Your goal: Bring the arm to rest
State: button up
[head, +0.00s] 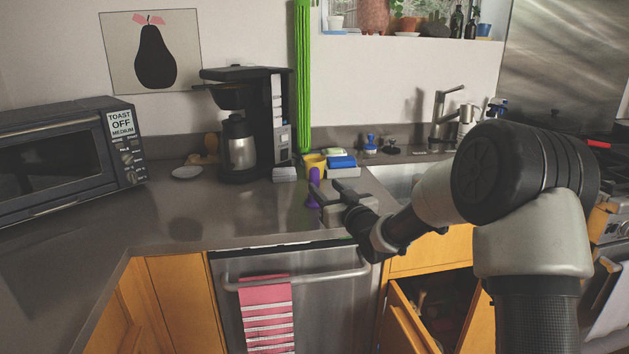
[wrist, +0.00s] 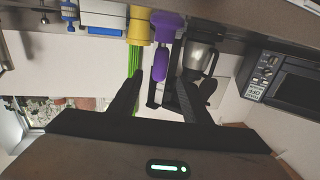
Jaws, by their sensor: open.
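My gripper (head: 322,190) is held out over the counter in the head view, in front of the sink's left side and above the dishwasher. Its fingers point toward the back wall. In the wrist view, which appears upside down, the two dark fingers of my gripper (wrist: 160,88) are spread apart with nothing held between them. A purple utensil (head: 314,178) stands behind the fingers in the head view. It also shows beyond the fingertips in the wrist view (wrist: 160,66).
A yellow cup (head: 315,161), blue sponge (head: 342,162) and coffee maker (head: 238,120) stand behind my gripper. A toaster oven (head: 65,155) is at left. A drawer (head: 412,318) is open below my arm. The counter's left front (head: 150,230) is clear.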

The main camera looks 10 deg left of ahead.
jog(key=s+d+r+m+g+h, duration=0.2)
jog(key=s+d+h, duration=0.2)
jog(key=s+d, duration=0.6)
jog(key=s+d+r+m+g+h, duration=0.1)
jog(key=s+d+r+g+h, duration=0.25)
jog(key=s+d, duration=0.6)
jog(key=s+f+m+g+p, duration=0.25)
jog(key=s+g, duration=0.25)
jog(key=s, duration=2.1)
notch_tip(320, 180, up, 23)
jog(key=p, duration=2.1)
jog(key=shift+a+h, duration=0.25)
jog(key=shift+h, duration=0.2)
jog(key=shift+f, duration=0.15)
